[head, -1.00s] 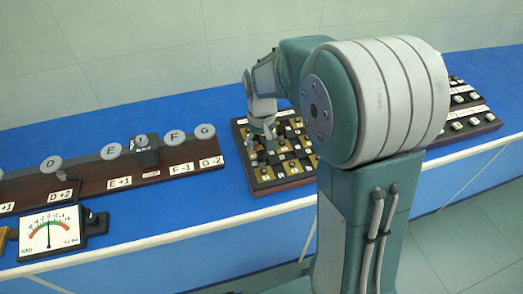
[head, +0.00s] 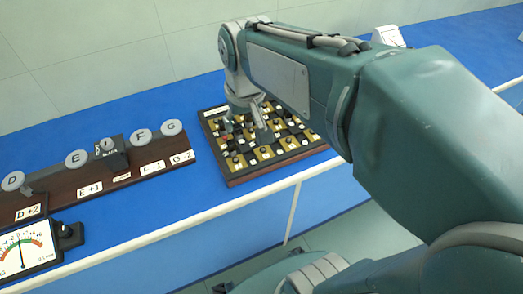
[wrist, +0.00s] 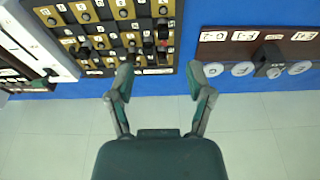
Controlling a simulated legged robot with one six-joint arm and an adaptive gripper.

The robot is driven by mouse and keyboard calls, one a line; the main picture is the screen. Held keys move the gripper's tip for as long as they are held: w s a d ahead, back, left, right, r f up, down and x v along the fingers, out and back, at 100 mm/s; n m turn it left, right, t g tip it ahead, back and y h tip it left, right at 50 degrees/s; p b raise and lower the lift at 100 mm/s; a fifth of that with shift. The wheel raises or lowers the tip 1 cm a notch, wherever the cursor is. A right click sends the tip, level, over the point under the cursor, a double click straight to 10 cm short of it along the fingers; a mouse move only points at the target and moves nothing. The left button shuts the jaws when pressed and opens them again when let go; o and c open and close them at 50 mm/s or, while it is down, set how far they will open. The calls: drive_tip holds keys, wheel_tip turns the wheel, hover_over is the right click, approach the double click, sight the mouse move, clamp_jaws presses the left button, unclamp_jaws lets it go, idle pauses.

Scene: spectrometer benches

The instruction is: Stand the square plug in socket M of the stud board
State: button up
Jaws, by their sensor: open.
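The stud board (head: 282,168) lies on the blue bench, dark-edged with gold and black squares, small studs and white letter labels. It also fills the top left of the wrist view (wrist: 180,42). My gripper (head: 246,125) is over the board in the head view, fingers apart. A dark upright piece with red (wrist: 163,34) stands near the board's right side there. I cannot tell which piece is the square plug, and the letter M is not readable.
A long brown rail (head: 155,160) with round lettered discs lies left of the board; it shows at the right of the wrist view (wrist: 235,50). A dial meter (head: 27,250) stands at the lower left. Blue bench top between rail and board is clear.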

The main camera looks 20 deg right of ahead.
drive_tip(key=s+t, duration=0.2)
drive_tip(key=s, duration=0.8)
drive_tip(key=shift+s+f+t, duration=0.25)
drive_tip(key=shift+s+t, duration=0.1)
drive_tip(key=shift+t, duration=0.05)
idle(0.6)
